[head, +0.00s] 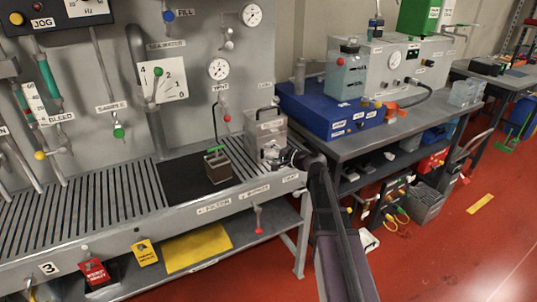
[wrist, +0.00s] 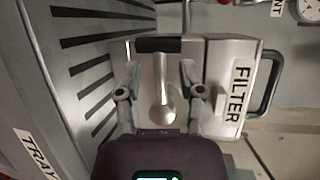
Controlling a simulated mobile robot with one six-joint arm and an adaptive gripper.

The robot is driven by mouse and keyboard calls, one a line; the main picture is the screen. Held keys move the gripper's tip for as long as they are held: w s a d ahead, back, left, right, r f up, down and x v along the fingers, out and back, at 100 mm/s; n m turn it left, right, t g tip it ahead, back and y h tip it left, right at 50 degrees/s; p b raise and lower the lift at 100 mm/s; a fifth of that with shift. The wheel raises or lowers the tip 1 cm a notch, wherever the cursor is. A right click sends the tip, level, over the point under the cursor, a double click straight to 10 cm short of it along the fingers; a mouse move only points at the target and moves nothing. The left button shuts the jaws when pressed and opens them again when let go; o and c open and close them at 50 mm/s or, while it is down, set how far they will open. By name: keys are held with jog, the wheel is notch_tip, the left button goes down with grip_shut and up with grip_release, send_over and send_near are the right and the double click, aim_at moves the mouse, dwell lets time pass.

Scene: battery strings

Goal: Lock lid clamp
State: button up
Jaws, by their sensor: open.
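A grey metal box with a "FILTER" label (wrist: 237,95) fills the middle of the wrist view; in the head view the box (head: 264,128) stands at the right end of the slatted bench. A metal lever with a rounded end (wrist: 163,105), which looks like the lid clamp, lies on the box face. My gripper (wrist: 160,76) is open, with one finger on each side of the lever. I cannot tell whether either finger touches it. In the head view my gripper (head: 283,157) is at the box's front right side, partly hidden by my arm.
A black handle (wrist: 267,82) sticks out from the box's side. A small open container with a green handle (head: 217,166) stands left of the box on a dark mat (head: 187,182). A blue unit (head: 325,110) sits on the table to the right.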

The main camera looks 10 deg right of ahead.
jog(key=shift+w+a, duration=0.35)
grip_shut()
